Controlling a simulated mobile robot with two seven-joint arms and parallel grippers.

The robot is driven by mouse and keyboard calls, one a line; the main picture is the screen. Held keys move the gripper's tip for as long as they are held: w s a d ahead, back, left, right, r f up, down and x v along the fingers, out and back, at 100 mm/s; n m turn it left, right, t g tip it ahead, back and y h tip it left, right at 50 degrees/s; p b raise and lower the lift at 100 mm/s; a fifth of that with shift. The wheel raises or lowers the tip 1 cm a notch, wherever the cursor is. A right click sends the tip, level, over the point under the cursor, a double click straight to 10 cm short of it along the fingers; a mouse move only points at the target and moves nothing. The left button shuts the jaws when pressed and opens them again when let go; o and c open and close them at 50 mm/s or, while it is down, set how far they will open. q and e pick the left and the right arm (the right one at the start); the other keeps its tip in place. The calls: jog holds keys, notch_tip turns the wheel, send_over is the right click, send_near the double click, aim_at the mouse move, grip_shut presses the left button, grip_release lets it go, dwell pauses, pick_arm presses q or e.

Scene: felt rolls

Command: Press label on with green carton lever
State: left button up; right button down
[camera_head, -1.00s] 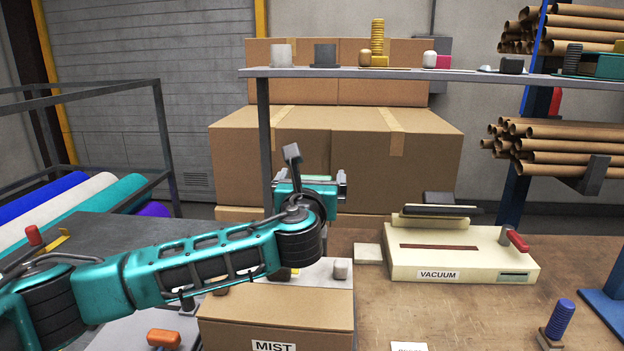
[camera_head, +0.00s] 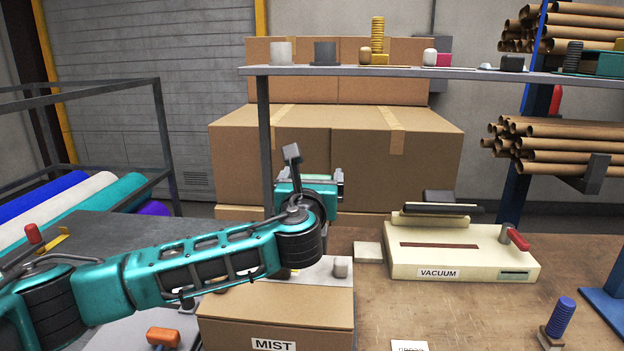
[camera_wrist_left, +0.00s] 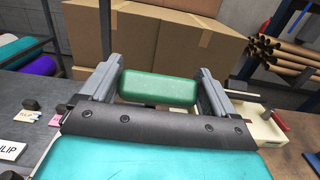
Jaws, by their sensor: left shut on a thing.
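A green block-shaped lever (camera_wrist_left: 158,88) lies crosswise between the two grey fingers of my left gripper (camera_wrist_left: 160,80) in the left wrist view. The fingers are shut on its ends. In the head view my left gripper (camera_head: 309,187) is up behind the MIST carton, in front of the big boxes, and the green lever is mostly hidden there by my wrist. A white label card (camera_head: 410,346) lies on the bench at the bottom edge, partly cut off. My right gripper is out of view.
A brown carton marked MIST (camera_head: 275,318) stands below my left forearm. A cream VACUUM machine (camera_head: 480,262) with a red handle (camera_head: 518,239) stands to the right. A blue-handled tool (camera_head: 560,318) is at the lower right. A shelf (camera_head: 430,74) spans above.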

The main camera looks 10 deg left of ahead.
pick_arm(q)
jog(key=s+f+t+b, duration=0.5)
jog(key=f+b, duration=0.3)
jog(key=b, duration=0.6)
jog(key=shift+s+f+t, duration=0.3)
jog(key=shift+s+f, duration=0.05)
jog(key=shift+s, duration=0.5)
jog(key=shift+s+f+b, duration=0.35)
jog(key=shift+f+b, duration=0.25)
jog(key=shift+f, duration=0.2)
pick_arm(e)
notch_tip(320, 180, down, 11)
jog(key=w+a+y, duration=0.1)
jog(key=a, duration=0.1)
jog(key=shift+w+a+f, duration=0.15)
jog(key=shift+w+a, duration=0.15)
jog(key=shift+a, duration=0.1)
pick_arm(q)
jog(key=o, duration=0.8)
jog(key=shift+s, duration=0.1)
jog(key=v, duration=1.2)
jog(key=shift+s+f, duration=0.15)
jog(key=shift+s, duration=0.25)
